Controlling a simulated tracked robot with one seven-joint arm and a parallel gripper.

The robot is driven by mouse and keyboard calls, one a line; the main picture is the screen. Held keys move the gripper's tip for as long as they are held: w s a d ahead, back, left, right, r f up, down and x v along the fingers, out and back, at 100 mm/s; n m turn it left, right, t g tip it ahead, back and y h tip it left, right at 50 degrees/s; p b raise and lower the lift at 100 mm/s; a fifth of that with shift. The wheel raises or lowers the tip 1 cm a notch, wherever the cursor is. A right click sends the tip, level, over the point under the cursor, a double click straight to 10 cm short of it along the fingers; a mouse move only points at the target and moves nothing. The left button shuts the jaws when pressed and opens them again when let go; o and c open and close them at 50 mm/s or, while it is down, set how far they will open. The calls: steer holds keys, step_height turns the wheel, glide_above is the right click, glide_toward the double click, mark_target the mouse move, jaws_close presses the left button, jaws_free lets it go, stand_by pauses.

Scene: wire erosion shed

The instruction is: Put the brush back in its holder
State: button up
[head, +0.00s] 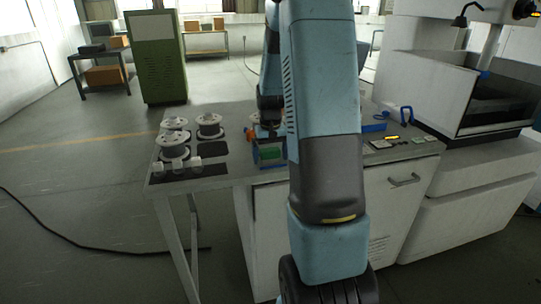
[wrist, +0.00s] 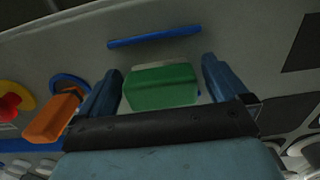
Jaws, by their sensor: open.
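A green block-shaped thing (wrist: 160,86) with a pale strip along its far edge lies between the fingers of my gripper (wrist: 160,67) in the wrist view. It may be the brush, but I cannot tell for sure. The fingers are apart, with a gap on each side of it. In the head view the green thing (head: 270,154) is on the bench, just left of my arm, which hides most of my gripper. A blue bar (wrist: 154,41) lies beyond the fingertips. I cannot make out for sure which thing is the holder.
An orange thing (wrist: 51,117) and a red knob on yellow (wrist: 9,106) are left of my gripper. On the bench (head: 228,117), several wire spools (head: 173,147) stand at the left. A blue tray (head: 374,127) and small flat parts (head: 381,144) lie right. A white machine (head: 425,85) stands beyond.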

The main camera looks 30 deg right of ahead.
mark_target(270, 150)
steer(key=shift+r, duration=0.1)
step_height(270, 150, up, 11)
steer(key=shift+r, duration=0.1)
steer(key=s+a+r+n+t, duration=0.2)
steer(key=s+a+r+t, duration=0.1)
steer(key=s+a+r, duration=0.75)
steer(key=s+a+t, duration=0.1)
steer(key=s+a, duration=0.3)
steer(key=s, duration=0.3)
steer(key=s+a+n+t, duration=0.1)
steer(key=s+a, duration=0.3)
steer(key=s, duration=0.3)
steer(key=shift+s+r+t, duration=0.25)
steer(key=shift+s+t, duration=0.05)
steer(key=shift+s, duration=0.1)
